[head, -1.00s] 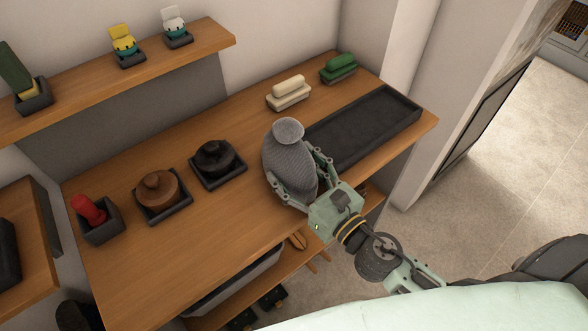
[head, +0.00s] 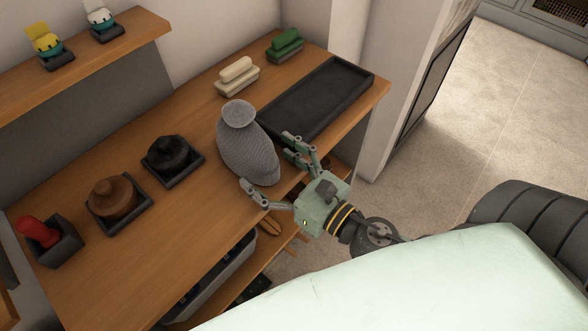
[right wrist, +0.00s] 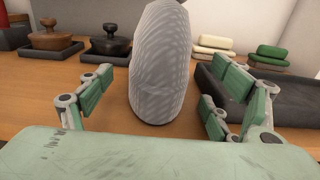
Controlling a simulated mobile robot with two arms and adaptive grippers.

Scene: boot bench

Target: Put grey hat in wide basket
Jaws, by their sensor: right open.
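The grey hat (head: 246,148), knitted with a round top knob, stands on the wooden bench near its front edge. My right gripper (head: 268,163) is open at the bench's front edge, with fingers spread to either side of the hat. In the right wrist view a gap shows between the hat and the fingers (right wrist: 160,82) on both sides. A grey bin (head: 222,272) sits partly hidden under the bench; I cannot tell whether it is the wide basket. My left gripper is not in view.
A black tray (head: 347,72) lies right of the hat. Behind are a cream brush (head: 237,75) and a green brush (head: 285,45). Left are a black pot (head: 172,152), a brown pot (head: 113,198) and a red item (head: 40,230) in holders. An upper shelf (head: 120,55) runs along the wall.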

